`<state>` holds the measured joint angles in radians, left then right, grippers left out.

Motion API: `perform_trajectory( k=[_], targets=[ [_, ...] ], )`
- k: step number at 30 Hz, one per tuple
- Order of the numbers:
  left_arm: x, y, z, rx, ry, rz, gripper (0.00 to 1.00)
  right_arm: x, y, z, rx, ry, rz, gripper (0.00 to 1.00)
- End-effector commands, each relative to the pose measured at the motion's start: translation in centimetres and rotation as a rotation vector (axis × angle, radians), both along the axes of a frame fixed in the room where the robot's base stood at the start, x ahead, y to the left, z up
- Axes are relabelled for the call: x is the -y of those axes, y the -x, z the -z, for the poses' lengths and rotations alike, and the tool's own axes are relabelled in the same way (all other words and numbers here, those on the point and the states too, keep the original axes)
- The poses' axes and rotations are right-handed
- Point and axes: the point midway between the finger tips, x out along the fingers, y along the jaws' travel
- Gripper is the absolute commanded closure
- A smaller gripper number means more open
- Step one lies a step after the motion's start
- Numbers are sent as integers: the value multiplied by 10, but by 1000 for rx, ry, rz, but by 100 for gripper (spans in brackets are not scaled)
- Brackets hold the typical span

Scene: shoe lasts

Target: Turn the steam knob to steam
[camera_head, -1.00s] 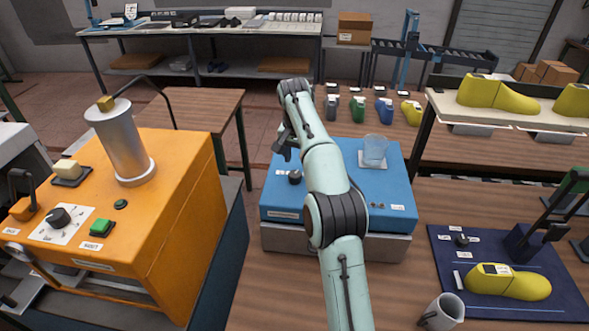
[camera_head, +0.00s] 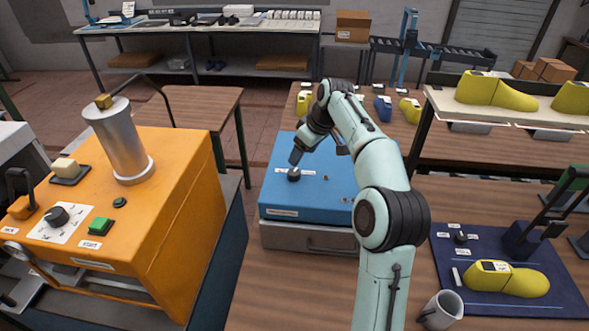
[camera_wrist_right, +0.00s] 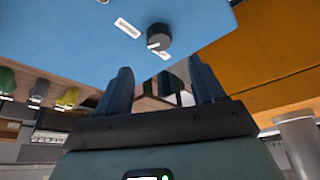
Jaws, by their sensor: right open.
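A blue box (camera_head: 282,200) stands on the wooden bench in the middle of the head view. A round black knob (camera_head: 293,174) sits on its left top, with small white labels beside it. In the right wrist view the knob (camera_wrist_right: 158,37) has a white mark, and the label text is hard to read. My right gripper (camera_head: 296,157) is just above the knob in the head view. In the right wrist view its open, empty fingers (camera_wrist_right: 161,88) point toward the blue box, with the knob beyond the tips. Contact is not clear. My left gripper is not in view.
An orange machine (camera_head: 185,190) with its own black knob (camera_head: 60,217) and a green button stands left. A blue mat (camera_head: 475,305) with a yellow last (camera_head: 510,279) and a grey mug (camera_head: 440,311) are at right. My right arm covers part of the blue box.

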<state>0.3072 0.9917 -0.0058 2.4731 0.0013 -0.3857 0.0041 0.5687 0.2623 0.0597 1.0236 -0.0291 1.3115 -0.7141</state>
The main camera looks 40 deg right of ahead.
Motion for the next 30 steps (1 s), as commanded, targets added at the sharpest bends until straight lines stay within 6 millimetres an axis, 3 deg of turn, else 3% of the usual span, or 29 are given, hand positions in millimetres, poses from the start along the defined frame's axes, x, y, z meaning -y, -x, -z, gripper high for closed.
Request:
perform_trajectory(
  k=[3,12,25,26,30],
  targets=[
    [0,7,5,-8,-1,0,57,-1,-9,29,-8,-3,-1,32],
    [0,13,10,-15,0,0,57,-4,-28,73,-4,-2,1,32],
    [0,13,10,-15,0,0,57,-4,-33,82,-1,-1,2,32],
    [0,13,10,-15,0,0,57,-4,-33,82,-1,-1,2,35],
    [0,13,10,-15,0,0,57,-4,-33,82,-2,-1,2,81]
  ],
)
